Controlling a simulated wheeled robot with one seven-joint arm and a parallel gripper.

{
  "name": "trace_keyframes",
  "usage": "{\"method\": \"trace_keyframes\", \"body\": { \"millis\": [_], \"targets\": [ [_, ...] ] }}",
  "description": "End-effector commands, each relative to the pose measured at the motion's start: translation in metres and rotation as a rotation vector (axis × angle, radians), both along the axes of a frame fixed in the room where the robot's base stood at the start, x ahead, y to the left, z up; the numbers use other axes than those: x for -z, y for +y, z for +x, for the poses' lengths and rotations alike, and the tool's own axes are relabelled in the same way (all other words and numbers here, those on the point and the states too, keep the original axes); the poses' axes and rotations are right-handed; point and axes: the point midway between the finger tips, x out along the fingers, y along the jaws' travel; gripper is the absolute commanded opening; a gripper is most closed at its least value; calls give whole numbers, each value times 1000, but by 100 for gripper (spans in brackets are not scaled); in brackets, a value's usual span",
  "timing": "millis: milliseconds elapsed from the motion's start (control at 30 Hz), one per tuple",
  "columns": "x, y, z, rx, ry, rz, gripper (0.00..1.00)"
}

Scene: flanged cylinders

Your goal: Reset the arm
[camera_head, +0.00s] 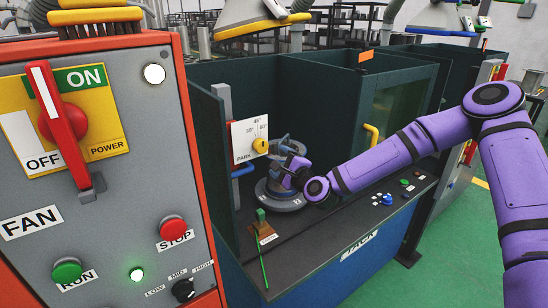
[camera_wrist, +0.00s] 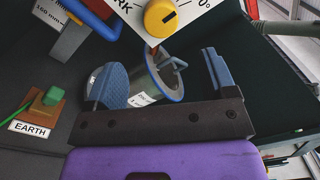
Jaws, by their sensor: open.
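My purple arm reaches from the right into a dark green booth in the head view. My gripper (camera_head: 290,164) is at the arm's end, beside a grey flanged cylinder (camera_head: 271,192) on the bench. In the wrist view, my gripper (camera_wrist: 160,80) is open, with its two blue-padded fingers wide apart. A metal cylinder with a blue rim (camera_wrist: 158,91) and a white label shows beyond and between the fingers. I see nothing held. The gripper partly hides the cylinder in the head view.
A panel with a yellow knob (camera_head: 260,145) stands behind the cylinder. A small green block (camera_wrist: 53,96) by an EARTH label sits at left. An orange-edged control cabinet (camera_head: 110,215) stands at left.

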Motion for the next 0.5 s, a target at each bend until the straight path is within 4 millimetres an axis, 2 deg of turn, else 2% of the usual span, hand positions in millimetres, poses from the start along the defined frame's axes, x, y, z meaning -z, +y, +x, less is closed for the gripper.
{"method": "trace_keyframes", "body": {
  "millis": [500],
  "targets": [
    [-1,-2,-7,-12,-4,-25,78]
  ]
}}
